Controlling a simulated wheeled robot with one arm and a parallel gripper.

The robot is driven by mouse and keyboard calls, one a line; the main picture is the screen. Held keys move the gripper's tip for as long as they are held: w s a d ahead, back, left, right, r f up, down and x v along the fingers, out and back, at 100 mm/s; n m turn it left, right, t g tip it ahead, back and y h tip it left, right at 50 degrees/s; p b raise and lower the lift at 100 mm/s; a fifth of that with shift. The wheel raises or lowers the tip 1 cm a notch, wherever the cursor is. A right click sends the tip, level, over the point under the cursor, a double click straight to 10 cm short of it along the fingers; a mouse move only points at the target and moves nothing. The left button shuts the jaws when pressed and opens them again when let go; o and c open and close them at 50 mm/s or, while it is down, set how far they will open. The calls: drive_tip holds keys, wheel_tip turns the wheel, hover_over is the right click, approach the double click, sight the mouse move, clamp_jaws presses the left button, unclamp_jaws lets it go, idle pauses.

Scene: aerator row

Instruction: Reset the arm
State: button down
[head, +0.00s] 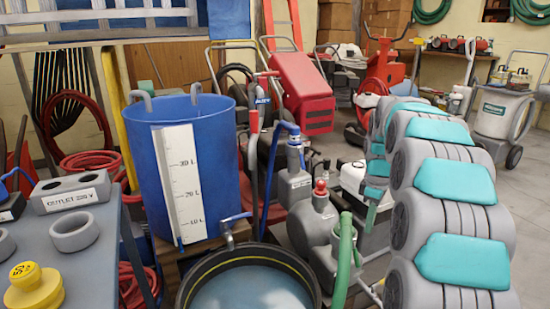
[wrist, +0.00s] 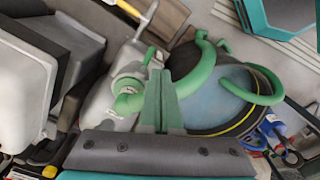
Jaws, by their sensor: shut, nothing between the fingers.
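My gripper (wrist: 159,74) is shut and empty in the wrist view, its two green fingers pressed together. It appears in front of a grey pump with a green hose (wrist: 128,102) and the round black tub of water (wrist: 225,100); I cannot tell the gap. In the head view a small green tip of it (head: 371,217) shows beneath my grey and teal arm. The grey pump (head: 318,220) with a red knob stands right of the black tub (head: 300,262).
A blue graduated tank (head: 205,150) stands behind the tub, its tap above the water. A grey bench (head: 90,245) at left holds an outlet box and a yellow knob. A red machine (head: 305,90) and a grey wheeled unit (head: 497,115) stand farther back. Bare floor shows at right.

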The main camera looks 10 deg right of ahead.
drive_tip(key=s+a+r+m, duration=0.1)
drive_tip(key=s+a+m, duration=0.1)
drive_tip(key=s+a, duration=0.55)
drive_tip(key=s+a+r+m, duration=0.2)
drive_tip(key=s+a, duration=0.3)
drive_tip(key=s, duration=0.5)
drive_tip(key=s+a+f+m+g, duration=0.1)
drive_tip(key=s+a+f+m, duration=0.1)
drive_tip(key=s, duration=0.8)
drive_tip(key=s+a+f+m+p, duration=0.1)
drive_tip(key=s+a+f+m, duration=0.1)
drive_tip(key=s, duration=0.9)
drive_tip(key=shift+a+f+m+g, duration=0.4)
drive_tip(key=shift+f+m, duration=0.15)
drive_tip(key=shift+m, duration=0.35)
